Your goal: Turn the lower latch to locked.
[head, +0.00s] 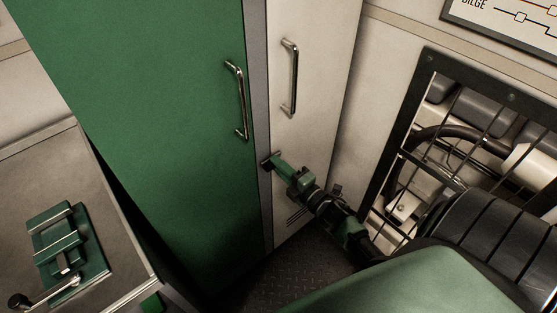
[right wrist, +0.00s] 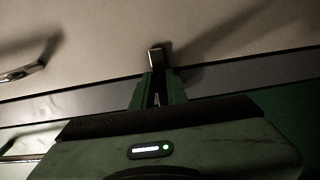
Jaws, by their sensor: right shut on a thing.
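My right gripper (head: 275,163) reaches in from the lower right to the grey strip between the green door and the pale door. It is shut on a small dark latch (head: 265,163), which shows as a short piece at the fingertips, low on the strip. In the right wrist view the latch (right wrist: 156,58) is a small metallic block at the tips of the green fingers (right wrist: 158,78). The fingers hide part of it, and I cannot tell its exact angle. My left gripper is not in view.
The green door (head: 170,110) and the pale door (head: 310,90) each have a metal bar handle above the latch. A barred opening (head: 420,85) with pipes is at the right. A bench with a green lever fixture (head: 65,250) is at the left.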

